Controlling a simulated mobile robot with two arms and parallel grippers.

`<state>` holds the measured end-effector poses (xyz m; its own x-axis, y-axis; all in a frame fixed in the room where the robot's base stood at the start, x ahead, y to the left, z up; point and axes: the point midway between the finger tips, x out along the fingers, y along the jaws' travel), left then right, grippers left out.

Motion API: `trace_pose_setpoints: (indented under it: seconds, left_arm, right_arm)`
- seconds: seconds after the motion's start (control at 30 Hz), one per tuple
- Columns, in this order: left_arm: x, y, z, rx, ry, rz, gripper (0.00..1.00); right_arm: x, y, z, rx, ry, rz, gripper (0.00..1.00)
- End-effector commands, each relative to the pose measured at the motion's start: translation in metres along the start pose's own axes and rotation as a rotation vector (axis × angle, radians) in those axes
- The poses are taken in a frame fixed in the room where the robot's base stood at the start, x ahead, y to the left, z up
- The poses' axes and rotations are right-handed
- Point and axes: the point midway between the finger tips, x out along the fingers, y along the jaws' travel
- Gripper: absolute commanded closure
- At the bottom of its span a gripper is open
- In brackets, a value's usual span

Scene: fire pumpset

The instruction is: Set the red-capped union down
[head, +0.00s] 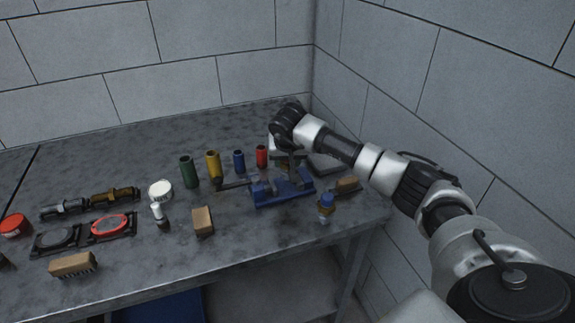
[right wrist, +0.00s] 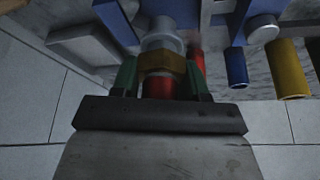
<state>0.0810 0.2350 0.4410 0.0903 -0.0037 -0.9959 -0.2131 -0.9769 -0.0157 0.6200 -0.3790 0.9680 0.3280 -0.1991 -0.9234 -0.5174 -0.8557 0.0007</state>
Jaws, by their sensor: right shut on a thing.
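The red-capped union shows in the right wrist view as a brass hex nut (right wrist: 162,62) with a red cap (right wrist: 158,86) on the side nearer my wrist and a pale metal part beyond it. My right gripper (right wrist: 160,78) is shut on it, one green finger on each side. In the head view my right gripper (head: 286,152) is at the back right of the bench, just behind the blue vise (head: 282,192). The union is mostly hidden there, and I cannot tell whether it touches anything below. My left gripper is not in view.
Red (head: 261,156), blue (head: 239,161), yellow (head: 213,165) and green (head: 189,172) cylinders stand left of my right gripper. A grey flat block (head: 325,164) lies to its right. A blue-capped bottle (head: 325,208) stands in front. Block walls close the bench behind and right.

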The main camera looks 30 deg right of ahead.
Motion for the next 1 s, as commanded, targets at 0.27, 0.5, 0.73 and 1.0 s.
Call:
trace_pose_setpoints:
  seconds: [0.27,0.5,0.73,1.0]
  left_arm:
    - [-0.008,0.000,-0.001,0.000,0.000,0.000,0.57]
    - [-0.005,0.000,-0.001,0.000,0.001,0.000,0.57]
    - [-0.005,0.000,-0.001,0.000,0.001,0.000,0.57]
    - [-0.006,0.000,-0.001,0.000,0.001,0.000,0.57]
  right_arm:
    - [0.024,0.000,0.010,0.001,0.001,-0.001,1.00]
    - [0.027,0.000,0.011,0.001,0.001,-0.001,1.00]
    - [0.028,0.000,0.012,0.000,-0.002,0.000,0.27]
    - [0.026,0.000,0.012,0.000,-0.002,0.000,0.27]
